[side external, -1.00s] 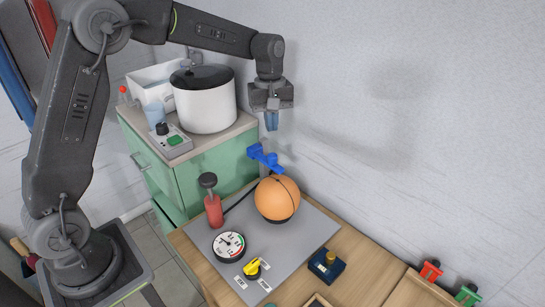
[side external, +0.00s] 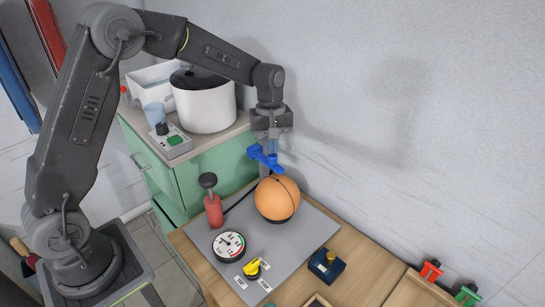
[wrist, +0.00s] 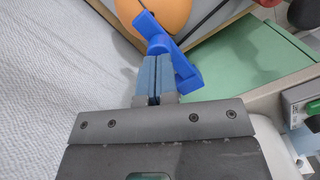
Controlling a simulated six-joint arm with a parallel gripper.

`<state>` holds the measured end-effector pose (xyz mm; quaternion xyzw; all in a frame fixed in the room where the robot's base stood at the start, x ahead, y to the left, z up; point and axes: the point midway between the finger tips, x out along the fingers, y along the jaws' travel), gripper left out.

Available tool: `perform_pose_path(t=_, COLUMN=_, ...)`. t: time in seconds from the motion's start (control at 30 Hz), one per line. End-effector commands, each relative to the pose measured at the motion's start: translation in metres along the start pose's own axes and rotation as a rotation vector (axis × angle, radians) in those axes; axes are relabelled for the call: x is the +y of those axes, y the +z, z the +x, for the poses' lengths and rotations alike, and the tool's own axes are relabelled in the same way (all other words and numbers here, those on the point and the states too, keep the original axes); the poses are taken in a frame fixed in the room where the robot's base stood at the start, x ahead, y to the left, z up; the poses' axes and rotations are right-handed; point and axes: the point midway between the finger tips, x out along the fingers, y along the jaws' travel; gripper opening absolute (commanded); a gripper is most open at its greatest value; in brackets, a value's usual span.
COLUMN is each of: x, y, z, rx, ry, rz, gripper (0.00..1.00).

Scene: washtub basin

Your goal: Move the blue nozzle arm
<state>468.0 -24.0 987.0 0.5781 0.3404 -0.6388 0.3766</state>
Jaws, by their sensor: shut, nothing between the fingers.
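The blue nozzle arm (side external: 266,158) sits at the top of the orange ball (side external: 277,199), on its far side near the wall. In the wrist view the blue nozzle arm (wrist: 184,66) lies just past my fingertips, with the orange ball (wrist: 165,14) behind it. My gripper (side external: 272,150) points down over the nozzle arm. In the wrist view the two blue-grey fingers of my gripper (wrist: 155,62) are together with nothing between them. The fingertips overlap the nozzle arm in view; I cannot tell whether they touch it.
A grey board (side external: 205,245) carries a red hand pump (side external: 213,208), a dial gauge (side external: 229,246) and a yellow knob (side external: 252,267). A white pot (side external: 206,105) stands on the green cabinet (side external: 190,182) to the left. The wall is close behind my gripper.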

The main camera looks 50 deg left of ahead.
Motion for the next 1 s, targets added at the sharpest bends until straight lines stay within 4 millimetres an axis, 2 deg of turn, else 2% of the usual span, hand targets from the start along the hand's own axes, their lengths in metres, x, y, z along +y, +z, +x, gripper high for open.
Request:
perform_pose_path(t=0.13, x=0.0, y=0.0, z=0.006, rx=-0.001, ry=-0.001, rz=0.0, gripper=0.0)
perform_pose_path(t=0.53, x=0.0, y=0.0, z=0.008, rx=-0.001, ry=-0.001, rz=0.001, gripper=0.0)
perform_pose_path(t=0.77, x=0.0, y=-0.001, z=0.024, rx=-0.001, ry=-0.001, rz=0.0, gripper=0.0)
perform_pose_path(t=1.0, x=0.0, y=-0.005, z=0.02, rx=0.0, ry=0.001, rz=-0.001, gripper=0.0)
